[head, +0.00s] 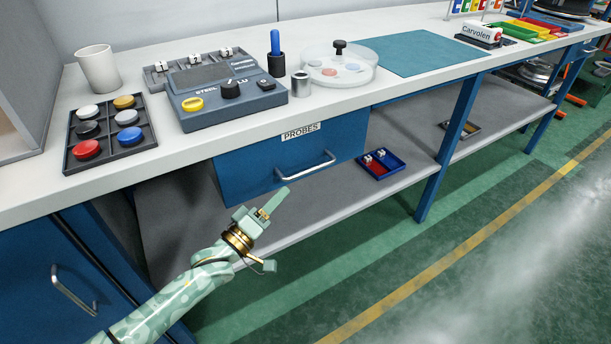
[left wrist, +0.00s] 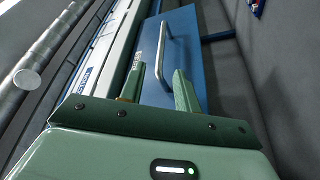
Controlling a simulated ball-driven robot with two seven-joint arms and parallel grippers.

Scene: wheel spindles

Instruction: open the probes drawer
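The probes drawer (head: 240,172) is a blue drawer under the white bench top, with a label reading PROBES (head: 300,132). It looks shut, its front under the bench edge. Its silver bar handle (head: 306,167) is on the front, and the handle also shows in the left wrist view (left wrist: 164,52). My left gripper (head: 270,204) is in front of and below the drawer, to the left of the handle and apart from it. In the left wrist view its two green fingers (left wrist: 160,88) are spread with nothing between them, pointing toward the drawer front. My right gripper is not in view.
A blue cabinet with a handle (head: 74,290) stands at the lower left. A grey lower shelf (head: 320,199) runs under the drawer, holding a blue tray (head: 398,166). The bench top carries a grey device (head: 225,95), a tray of discs (head: 68,158) and a cup (head: 98,70). The green floor in front is clear.

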